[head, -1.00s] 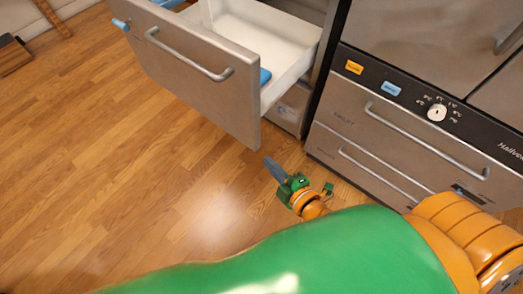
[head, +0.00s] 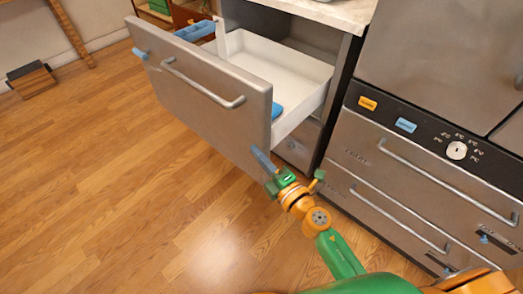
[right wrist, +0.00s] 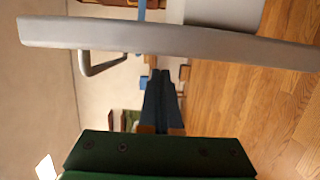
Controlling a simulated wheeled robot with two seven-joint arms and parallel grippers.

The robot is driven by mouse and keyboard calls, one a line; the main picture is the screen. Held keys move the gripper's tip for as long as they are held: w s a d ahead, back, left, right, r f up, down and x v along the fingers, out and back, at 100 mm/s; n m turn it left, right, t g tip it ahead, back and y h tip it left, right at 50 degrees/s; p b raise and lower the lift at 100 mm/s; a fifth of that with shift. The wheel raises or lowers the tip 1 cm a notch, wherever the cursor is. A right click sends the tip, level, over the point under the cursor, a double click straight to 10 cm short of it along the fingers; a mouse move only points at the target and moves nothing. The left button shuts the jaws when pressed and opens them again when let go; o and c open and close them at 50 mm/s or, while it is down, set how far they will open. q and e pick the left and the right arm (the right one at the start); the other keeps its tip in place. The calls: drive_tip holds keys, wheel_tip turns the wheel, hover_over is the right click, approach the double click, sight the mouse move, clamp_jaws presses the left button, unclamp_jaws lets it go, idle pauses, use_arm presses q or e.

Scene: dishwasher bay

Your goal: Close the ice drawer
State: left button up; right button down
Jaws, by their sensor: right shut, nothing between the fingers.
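The ice drawer (head: 205,98) is pulled far out of its cabinet, with a steel front, a bar handle (head: 200,84) and a white inside (head: 285,75). My right gripper (head: 262,160) is shut and empty. In the head view its fingertips overlap the lower right edge of the drawer front; I cannot tell whether they touch it. In the right wrist view, the drawer front (right wrist: 190,40) spans the top as a grey slab with its handle (right wrist: 98,66) at left. The shut dark fingers (right wrist: 158,85) point towards the slab. My left gripper is out of view.
A steel appliance with a knob (head: 457,150) and long bar handles (head: 430,170) stands at right, close beside my right arm. A pale countertop (head: 325,10) lies above the open drawer. The wood floor (head: 90,170) is clear at left. A dark box (head: 30,77) stands by the wall.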

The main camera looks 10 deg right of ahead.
drive_tip(key=shift+w+d, duration=0.3)
drive_tip(key=shift+d, duration=0.15)
